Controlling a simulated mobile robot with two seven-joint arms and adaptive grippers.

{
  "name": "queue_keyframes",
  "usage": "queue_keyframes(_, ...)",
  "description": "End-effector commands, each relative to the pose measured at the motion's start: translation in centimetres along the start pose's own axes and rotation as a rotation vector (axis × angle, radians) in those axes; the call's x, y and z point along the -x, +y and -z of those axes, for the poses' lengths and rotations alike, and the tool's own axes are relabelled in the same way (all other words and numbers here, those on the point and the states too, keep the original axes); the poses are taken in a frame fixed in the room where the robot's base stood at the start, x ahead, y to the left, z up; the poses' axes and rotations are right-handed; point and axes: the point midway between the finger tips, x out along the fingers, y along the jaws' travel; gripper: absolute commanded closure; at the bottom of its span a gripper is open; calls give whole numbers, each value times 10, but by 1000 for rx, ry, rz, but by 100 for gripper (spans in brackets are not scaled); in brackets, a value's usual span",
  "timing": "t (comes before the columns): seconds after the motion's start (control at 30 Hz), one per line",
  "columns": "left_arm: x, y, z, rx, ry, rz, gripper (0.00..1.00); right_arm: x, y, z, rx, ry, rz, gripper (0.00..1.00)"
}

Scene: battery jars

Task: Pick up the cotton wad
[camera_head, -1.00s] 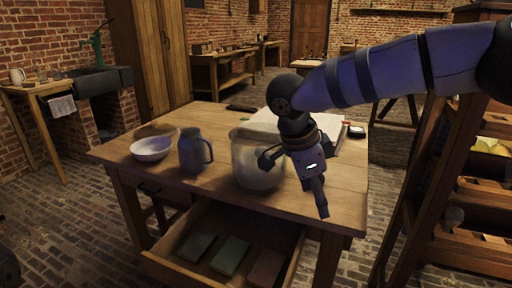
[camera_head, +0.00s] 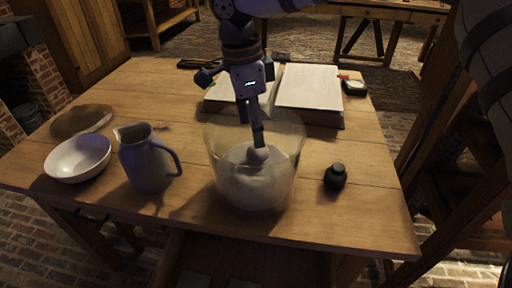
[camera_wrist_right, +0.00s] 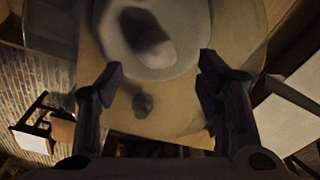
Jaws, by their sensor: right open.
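A clear glass jar (camera_head: 290,160) stands near the front of the wooden table. A white, soft-looking mass, which looks like the cotton wad (camera_head: 250,188), fills its lower part; it also shows as a pale round mass in the wrist view (camera_wrist_right: 185,62). My right gripper (camera_head: 257,140) points down into the jar from above, its tips close over the white mass. In the wrist view my right gripper (camera_wrist_right: 157,80) has its fingers wide apart, with nothing held between them. A pale lump shows at the tips; I cannot tell whether it is cotton. My left gripper is not in view.
A blue-grey jug (camera_head: 148,162) and a white bowl (camera_head: 78,158) stand left of the jar. A small black bottle (camera_head: 335,178) stands close on its right. An open book (camera_head: 308,88) lies behind.

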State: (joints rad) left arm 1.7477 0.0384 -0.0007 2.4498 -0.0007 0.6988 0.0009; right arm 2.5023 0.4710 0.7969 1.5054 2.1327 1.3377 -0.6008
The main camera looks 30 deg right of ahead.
Motion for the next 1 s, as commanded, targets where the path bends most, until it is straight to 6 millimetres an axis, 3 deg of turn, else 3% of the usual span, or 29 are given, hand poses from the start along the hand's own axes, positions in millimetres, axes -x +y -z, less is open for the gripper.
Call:
queue_keyframes(0.33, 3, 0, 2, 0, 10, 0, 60, -54, 8, 3, -1, 1, 0, 40)
queue_keyframes(0.6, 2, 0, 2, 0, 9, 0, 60, -60, 8, 3, -1, -1, 2, 40)
queue_keyframes(0.77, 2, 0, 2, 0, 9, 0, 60, -60, 8, 3, -1, 0, 2, 74)
queue_keyframes(1.0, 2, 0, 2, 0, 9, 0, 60, -60, 8, 3, -1, 0, 2, 79)
